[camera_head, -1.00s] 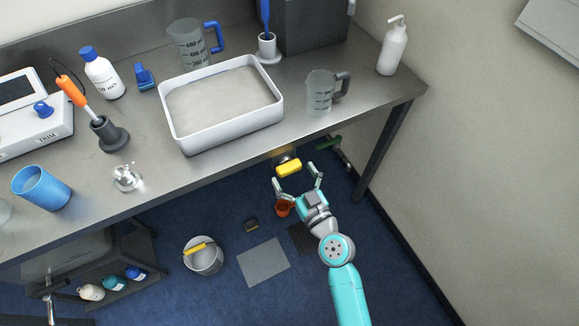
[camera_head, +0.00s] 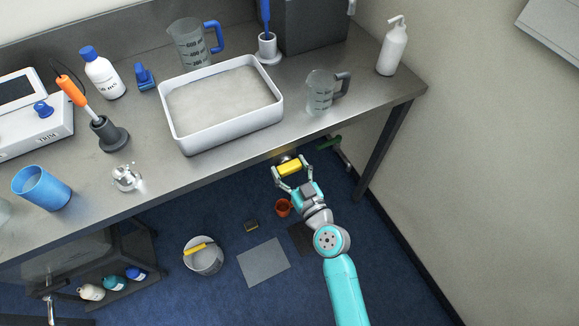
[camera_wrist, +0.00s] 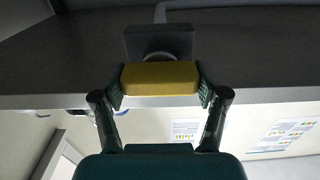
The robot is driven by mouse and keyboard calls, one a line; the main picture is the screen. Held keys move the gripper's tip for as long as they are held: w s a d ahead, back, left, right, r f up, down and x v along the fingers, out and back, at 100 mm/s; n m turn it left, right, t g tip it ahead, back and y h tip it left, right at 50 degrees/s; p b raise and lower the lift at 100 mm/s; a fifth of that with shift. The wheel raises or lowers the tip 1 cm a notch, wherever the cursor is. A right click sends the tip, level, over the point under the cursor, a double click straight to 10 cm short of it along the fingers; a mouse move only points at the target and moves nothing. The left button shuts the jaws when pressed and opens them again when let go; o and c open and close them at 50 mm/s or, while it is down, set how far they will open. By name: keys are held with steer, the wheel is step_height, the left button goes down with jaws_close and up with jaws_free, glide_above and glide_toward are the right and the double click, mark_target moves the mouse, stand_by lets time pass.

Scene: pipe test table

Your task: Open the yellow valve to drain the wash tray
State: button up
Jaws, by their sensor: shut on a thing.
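The yellow valve handle (camera_head: 289,168) sits below the front edge of the table, under the wash tray. My gripper (camera_head: 291,171) is around it with a finger at each end. In the wrist view the yellow handle (camera_wrist: 160,78) lies crosswise between my two fingers (camera_wrist: 161,84), which touch its ends. A dark fitting (camera_wrist: 158,41) shows behind the handle. The white wash tray (camera_head: 226,137) stands on the table with cloudy greyish liquid in it. The piping under the table is mostly hidden.
The steel table (camera_head: 110,200) overhangs the valve. A green-handled part (camera_head: 332,144) is under the table to the right, by the table leg (camera_head: 382,150).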

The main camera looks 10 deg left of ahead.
steer(key=m, duration=0.4)
steer(key=shift+m, duration=0.4)
steer(key=m, duration=0.4)
steer(key=shift+w+d+m, duration=0.1)
steer(key=shift+m, duration=0.2)
steer(key=m, duration=0.4)
steer(key=shift+f+m, duration=0.1)
steer(key=shift+m, duration=2.2)
steer(key=o, duration=1.2)
steer(key=shift+c, duration=0.2)
